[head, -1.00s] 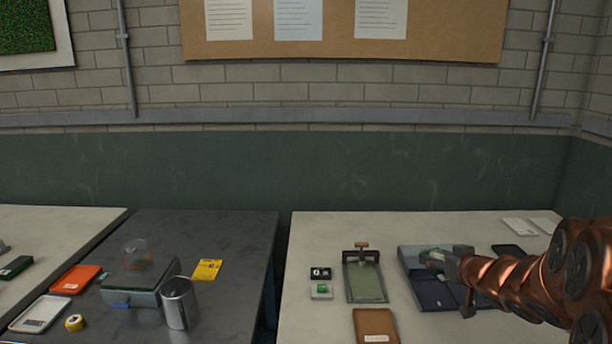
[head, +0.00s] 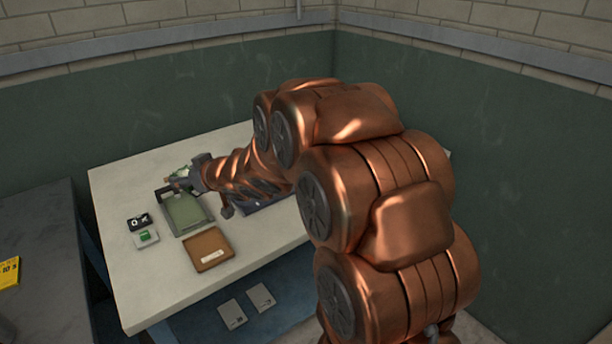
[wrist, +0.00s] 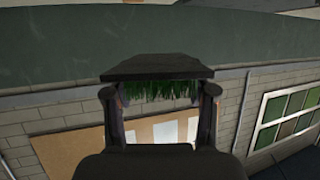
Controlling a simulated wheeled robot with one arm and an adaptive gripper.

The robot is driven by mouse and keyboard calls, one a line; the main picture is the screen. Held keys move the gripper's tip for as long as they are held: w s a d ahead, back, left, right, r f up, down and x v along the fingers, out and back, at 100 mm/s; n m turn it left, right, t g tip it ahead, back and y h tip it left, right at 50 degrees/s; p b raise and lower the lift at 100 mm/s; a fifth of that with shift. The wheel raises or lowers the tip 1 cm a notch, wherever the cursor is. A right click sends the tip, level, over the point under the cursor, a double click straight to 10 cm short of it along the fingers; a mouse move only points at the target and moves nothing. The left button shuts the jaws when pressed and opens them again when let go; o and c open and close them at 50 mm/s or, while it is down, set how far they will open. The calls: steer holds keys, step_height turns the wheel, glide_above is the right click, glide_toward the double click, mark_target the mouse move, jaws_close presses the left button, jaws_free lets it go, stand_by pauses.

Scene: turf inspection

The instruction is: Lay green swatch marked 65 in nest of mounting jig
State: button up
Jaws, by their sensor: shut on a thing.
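My gripper (wrist: 160,97) is shut on the green swatch (wrist: 156,72), which shows in the wrist view as a dark flat backing with green tufts between the two fingers. The number on it cannot be read. In the head view my gripper (head: 184,181) is small and at the far end of the mounting jig (head: 187,214), a dark frame with a flat pale green nest. A bit of green shows by the fingers, and the jig's far end is partly covered. I cannot tell how high the swatch is above the jig.
A brown tray (head: 208,257) with a label lies in front of the jig. A black box (head: 139,221) and a white box with green (head: 146,239) stand to its left. A dark flat case (head: 262,204) lies partly behind my arm. The table's front left is clear.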

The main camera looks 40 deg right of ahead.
steer(key=s+d+f+m+h+b, duration=0.1)
steer(key=s+d+f, duration=0.1)
steer(key=d, duration=0.7)
steer(key=s+d+f+m+h+b, duration=0.1)
steer(key=s+d+f, duration=0.1)
steer(key=d, duration=0.6)
steer(key=s+d+f+h+b, duration=0.1)
steer(key=s+d+f, duration=0.1)
steer(key=d, duration=0.7)
steer(key=s+d+f+m+h+b, duration=0.1)
steer(key=s+d+f, duration=0.3)
steer(key=s+d, duration=0.4)
steer(key=s+d+f+m+b, duration=0.1)
steer(key=s+d+f, duration=0.2)
steer(key=s+d, duration=0.4)
steer(key=shift+s+d+f+t+h, duration=0.35)
steer(key=shift+s+d+t+h, duration=0.05)
steer(key=shift+s, duration=0.4)
steer(key=w, duration=0.5)
steer(key=w+d+f+p, duration=0.1)
steer(key=w, duration=0.8)
steer(key=shift+w+d+f, duration=0.2)
steer(key=shift+w+d, duration=0.05)
steer(key=shift+w, duration=0.05)
steer(key=shift+w+f, duration=0.7)
steer(key=shift+w, duration=0.05)
steer(key=shift+s+d+f+p, duration=0.1)
steer(key=shift+f+p, duration=0.75)
steer(key=shift+f, duration=0.1)
steer(key=shift+f, duration=0.1)
